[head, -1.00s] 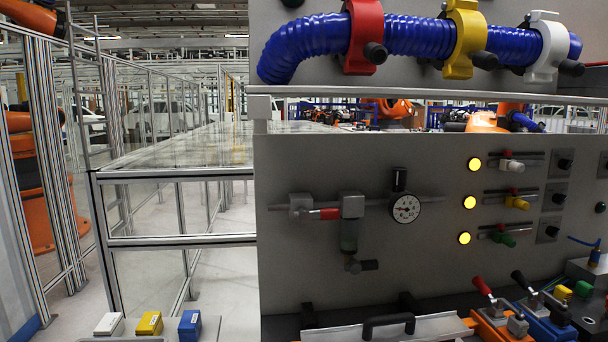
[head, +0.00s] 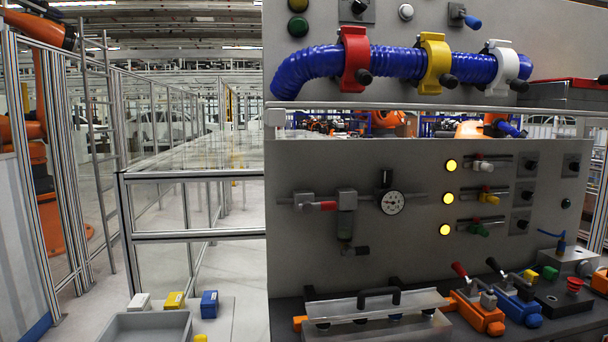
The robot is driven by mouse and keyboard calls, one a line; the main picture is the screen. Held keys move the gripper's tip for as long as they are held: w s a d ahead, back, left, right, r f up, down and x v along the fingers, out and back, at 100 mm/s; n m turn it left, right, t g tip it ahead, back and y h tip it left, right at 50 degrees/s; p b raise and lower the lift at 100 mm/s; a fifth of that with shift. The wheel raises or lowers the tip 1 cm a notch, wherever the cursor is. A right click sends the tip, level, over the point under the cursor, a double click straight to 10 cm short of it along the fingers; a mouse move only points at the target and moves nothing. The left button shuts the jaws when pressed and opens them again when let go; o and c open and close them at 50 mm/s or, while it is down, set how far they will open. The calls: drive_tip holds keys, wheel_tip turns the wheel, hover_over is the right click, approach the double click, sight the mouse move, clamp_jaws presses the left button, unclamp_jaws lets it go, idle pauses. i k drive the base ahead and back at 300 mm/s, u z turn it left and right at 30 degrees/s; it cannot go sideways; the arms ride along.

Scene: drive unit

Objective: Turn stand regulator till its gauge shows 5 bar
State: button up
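A grey upright panel carries an air line with a round white gauge (head: 391,202). A black knob (head: 386,178) stands directly above the gauge, and I take it to be the regulator's knob. The gauge's needle seems to point left, but the dial is too small to read in bar. Left of the gauge is a grey unit with a bowl (head: 347,218). A red-handled valve (head: 322,206) sits beside that unit on the line. A black handle (head: 357,250) is at the bowl's lower end.
Three lit yellow lamps (head: 449,197) and small coloured valves (head: 487,198) are right of the gauge. A lidded tray (head: 370,306) and toggle clamps (head: 476,310) stand on the bench below. A blue hose (head: 390,62) runs above. A grey bin (head: 147,326) is at lower left.

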sight(386, 174)
drive_tip(key=u, duration=0.25)
drive_tip(key=i, duration=1)
